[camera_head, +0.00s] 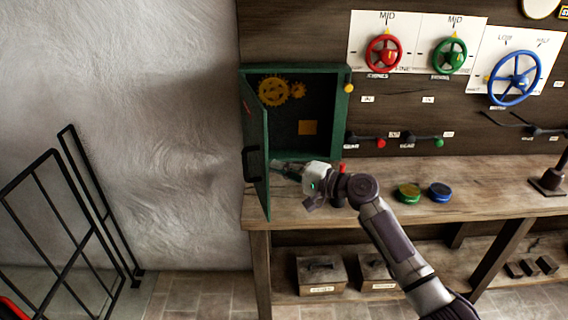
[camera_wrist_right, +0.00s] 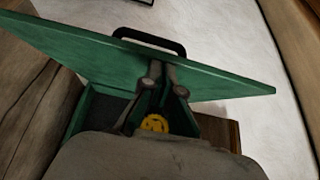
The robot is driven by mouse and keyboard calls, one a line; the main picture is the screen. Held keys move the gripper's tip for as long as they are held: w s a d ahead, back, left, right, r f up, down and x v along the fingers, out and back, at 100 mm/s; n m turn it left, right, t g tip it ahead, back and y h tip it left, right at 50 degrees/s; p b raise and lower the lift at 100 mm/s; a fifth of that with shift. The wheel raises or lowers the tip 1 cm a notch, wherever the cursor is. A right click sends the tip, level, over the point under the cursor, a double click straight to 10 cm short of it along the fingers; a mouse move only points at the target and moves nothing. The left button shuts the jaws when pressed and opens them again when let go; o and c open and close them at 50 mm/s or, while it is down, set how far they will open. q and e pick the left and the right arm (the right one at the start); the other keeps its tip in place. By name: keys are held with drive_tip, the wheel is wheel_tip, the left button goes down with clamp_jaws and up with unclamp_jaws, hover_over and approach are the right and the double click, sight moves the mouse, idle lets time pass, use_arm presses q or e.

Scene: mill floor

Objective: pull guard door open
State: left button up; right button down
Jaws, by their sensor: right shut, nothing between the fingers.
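The green guard door (camera_head: 257,150) is swung open on the left side of its green cabinet (camera_head: 342,110). Its black handle (camera_head: 250,163) is on the outer face. My right gripper (camera_head: 276,165) is shut and empty, with its fingertips at the inner side of the door. In the right wrist view the door (camera_wrist_right: 90,55) crosses the picture, and the handle (camera_wrist_right: 150,40) lies beyond it. There my right gripper (camera_wrist_right: 157,68) overlaps the door's edge; I cannot tell whether it touches. Yellow gears (camera_head: 273,92) show inside the cabinet. My left gripper is not in view.
The cabinet stands on a wooden bench (camera_head: 300,208). Red (camera_head: 384,54), green (camera_head: 450,55) and blue (camera_head: 515,78) handwheels are on the wall panel. Green and blue buttons (camera_head: 439,191) sit on the bench. A black railing (camera_head: 75,215) stands at left, with open floor between.

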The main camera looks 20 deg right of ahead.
drive_tip(key=w+a+m+t+h+p, duration=0.2)
drive_tip(key=a+p, duration=0.5)
drive_tip(key=a, duration=0.8)
drive_tip(key=shift+h, duration=0.5)
drive_tip(key=shift+s+r, duration=0.1)
drive_tip(key=shift+r, duration=0.05)
